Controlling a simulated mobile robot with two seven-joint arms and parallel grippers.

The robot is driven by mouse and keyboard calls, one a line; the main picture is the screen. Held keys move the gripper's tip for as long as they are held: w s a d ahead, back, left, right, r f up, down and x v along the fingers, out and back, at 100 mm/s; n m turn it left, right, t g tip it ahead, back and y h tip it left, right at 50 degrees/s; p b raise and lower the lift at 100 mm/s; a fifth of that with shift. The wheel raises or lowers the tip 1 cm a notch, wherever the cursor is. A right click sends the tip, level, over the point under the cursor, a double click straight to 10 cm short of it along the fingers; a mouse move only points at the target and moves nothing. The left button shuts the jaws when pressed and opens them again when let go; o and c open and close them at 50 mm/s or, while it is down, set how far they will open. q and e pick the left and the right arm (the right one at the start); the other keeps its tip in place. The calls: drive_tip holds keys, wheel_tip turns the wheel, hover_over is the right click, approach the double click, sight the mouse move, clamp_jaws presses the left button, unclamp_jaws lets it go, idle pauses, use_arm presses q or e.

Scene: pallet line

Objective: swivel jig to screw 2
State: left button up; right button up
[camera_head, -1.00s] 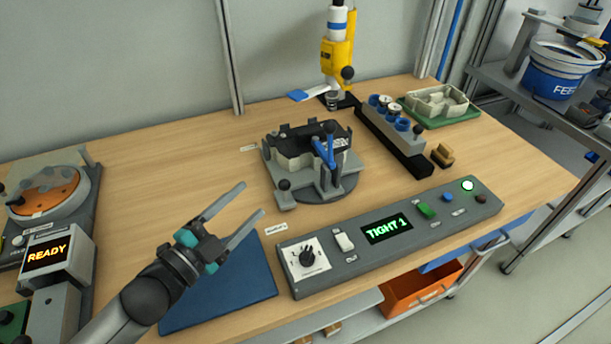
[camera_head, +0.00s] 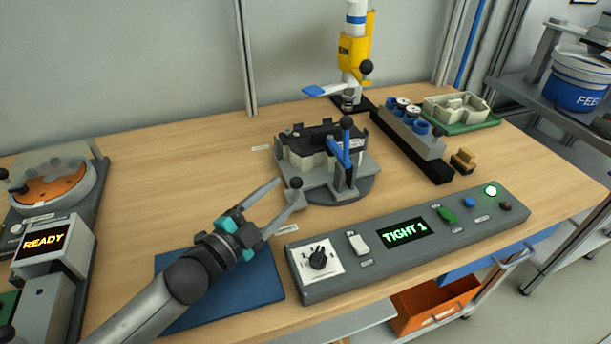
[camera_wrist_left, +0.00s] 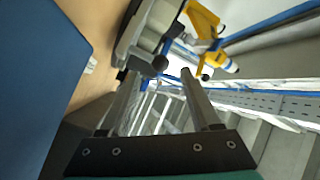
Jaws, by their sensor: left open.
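The swivel jig (camera_head: 352,190) is a round grey turntable on the table. It carries a cream and black housing (camera_head: 318,142) held by a blue clamp lever (camera_head: 341,152) with a black ball on top. A small black knob (camera_head: 296,183) stands on the jig's near-left grey arm. My left gripper (camera_head: 290,194) is open, with its fingertips close to this knob. In the left wrist view the knob (camera_wrist_left: 160,63) appears between the open fingers (camera_wrist_left: 162,76); contact cannot be told. The yellow screwdriver (camera_head: 356,52) stands behind the jig. My right gripper is not in view.
A control panel (camera_head: 460,240) at the front reads "TIGHT 1" and has a lit round button. A blue mat (camera_head: 262,277) lies under my left arm. A black-based rack (camera_head: 425,160) and green tray (camera_head: 487,122) stand to the right. A "READY" station (camera_head: 50,247) is at left.

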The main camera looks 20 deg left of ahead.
sight(301, 179)
use_arm(q)
drive_tip(key=shift+b+x, duration=0.6)
drive_tip(key=shift+x, duration=3.95)
drive_tip(key=shift+c, duration=0.3)
drive_tip(key=c, duration=0.9)
clamp_jaws()
drive_tip(key=shift+a+f, duration=0.1)
